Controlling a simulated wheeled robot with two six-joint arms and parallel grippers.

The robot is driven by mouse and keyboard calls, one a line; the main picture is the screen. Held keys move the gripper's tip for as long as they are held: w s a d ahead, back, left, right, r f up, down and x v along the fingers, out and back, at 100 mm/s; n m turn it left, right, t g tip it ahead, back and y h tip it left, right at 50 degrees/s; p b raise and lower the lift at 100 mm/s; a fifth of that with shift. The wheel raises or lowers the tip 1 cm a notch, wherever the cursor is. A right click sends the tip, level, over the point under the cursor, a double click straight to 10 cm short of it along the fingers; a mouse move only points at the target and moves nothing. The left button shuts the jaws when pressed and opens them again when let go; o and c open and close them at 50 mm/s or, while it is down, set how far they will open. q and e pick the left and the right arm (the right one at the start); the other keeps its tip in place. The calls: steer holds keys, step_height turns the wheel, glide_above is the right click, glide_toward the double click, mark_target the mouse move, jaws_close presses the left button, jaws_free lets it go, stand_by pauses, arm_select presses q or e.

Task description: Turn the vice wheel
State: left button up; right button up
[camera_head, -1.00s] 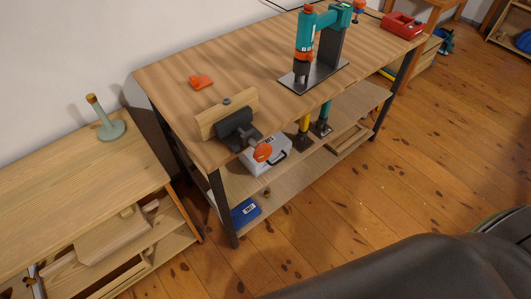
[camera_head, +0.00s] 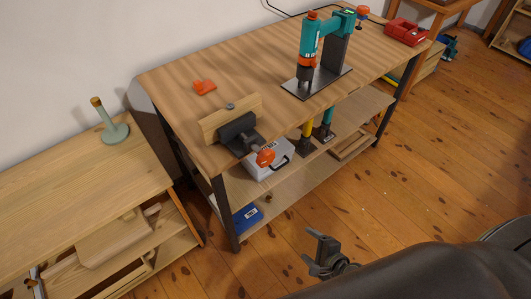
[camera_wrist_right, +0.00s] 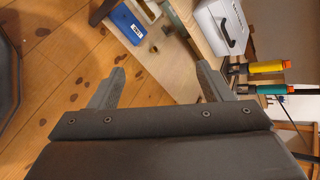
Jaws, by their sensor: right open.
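The vice (camera_head: 238,132) is dark grey with a wooden jaw board and is mounted at the front edge of the workbench. Its orange wheel (camera_head: 265,157) sticks out at the front of the vice, over the bench edge. My right gripper (camera_head: 312,250) is open and empty, low in front of the bench and below and to the right of the wheel. In the right wrist view its two fingers (camera_wrist_right: 158,85) are spread apart with nothing between them. The wheel does not show in the right wrist view. My left gripper is not in view.
The workbench (camera_head: 185,100) carries a teal drill press (camera_head: 312,50), an orange item (camera_head: 204,87) and a red box (camera_head: 405,32). A white case (camera_head: 268,163) and a blue box (camera_head: 247,218) sit on its shelves. The floor (camera_head: 370,200) in front is clear.

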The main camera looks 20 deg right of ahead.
steer(key=w+a+r+m+t+y, duration=0.1)
steer(key=w+r+m+t, duration=0.1)
steer(key=r, duration=0.4)
steer(key=w+a+r+m+t, duration=0.1)
steer(key=w+r+m, duration=0.15)
steer(key=r, duration=0.25)
steer(key=m+t+y, duration=0.2)
steer(key=m+t, duration=0.2)
steer(key=m, duration=0.1)
glide_toward(268, 161)
steer(key=p+x, duration=0.4)
steer(key=x, duration=0.7)
steer(key=shift+w+a+f, duration=0.1)
steer(key=shift+w, duration=0.25)
steer(key=shift+w+a, duration=0.2)
steer(key=shift+w, duration=0.45)
steer(key=c, duration=1)
